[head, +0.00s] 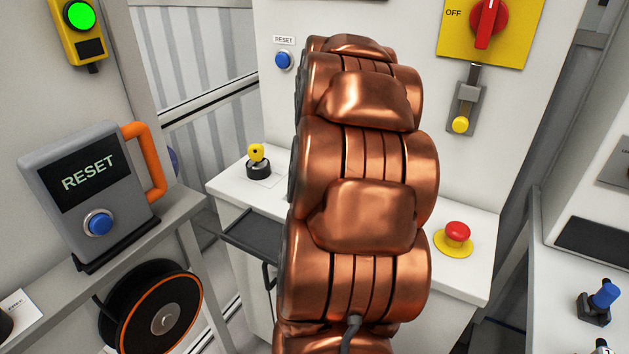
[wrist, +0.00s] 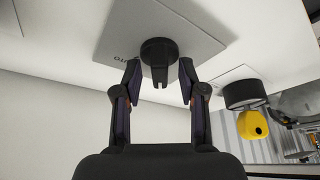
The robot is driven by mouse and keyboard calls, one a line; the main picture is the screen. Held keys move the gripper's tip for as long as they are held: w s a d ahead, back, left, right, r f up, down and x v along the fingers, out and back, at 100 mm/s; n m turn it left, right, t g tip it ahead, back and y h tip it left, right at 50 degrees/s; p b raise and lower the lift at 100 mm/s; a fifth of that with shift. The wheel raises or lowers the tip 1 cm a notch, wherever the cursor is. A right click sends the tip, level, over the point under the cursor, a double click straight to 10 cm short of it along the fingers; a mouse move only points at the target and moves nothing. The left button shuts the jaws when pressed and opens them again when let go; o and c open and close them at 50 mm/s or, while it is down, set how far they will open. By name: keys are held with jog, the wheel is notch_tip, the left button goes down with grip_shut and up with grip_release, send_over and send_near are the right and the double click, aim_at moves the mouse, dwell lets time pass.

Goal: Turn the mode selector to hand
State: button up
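The mode selector (wrist: 160,52) shows in the wrist view as a black round knob with a grip bar, on a light grey plate (wrist: 120,38). Part of a word, upside down and ending in "TO", is printed left of the knob. My gripper (wrist: 159,77) has its two dark fingers spread, one on each side of the knob, with gaps visible between them and it. Contact is not apparent. In the head view my copper arm hides the selector and my gripper. The "hand" mark cannot be read.
A yellow key switch (head: 256,155) stands left on the white console, also in the wrist view (wrist: 252,124). A red emergency button (head: 457,234) is at the console's right. A red rotary switch (head: 488,17) and yellow-knobbed lever (head: 461,122) are on the cabinet. A tray (head: 250,236) juts out front left.

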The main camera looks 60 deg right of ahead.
jog(key=v, duration=1.2)
dwell(0.6)
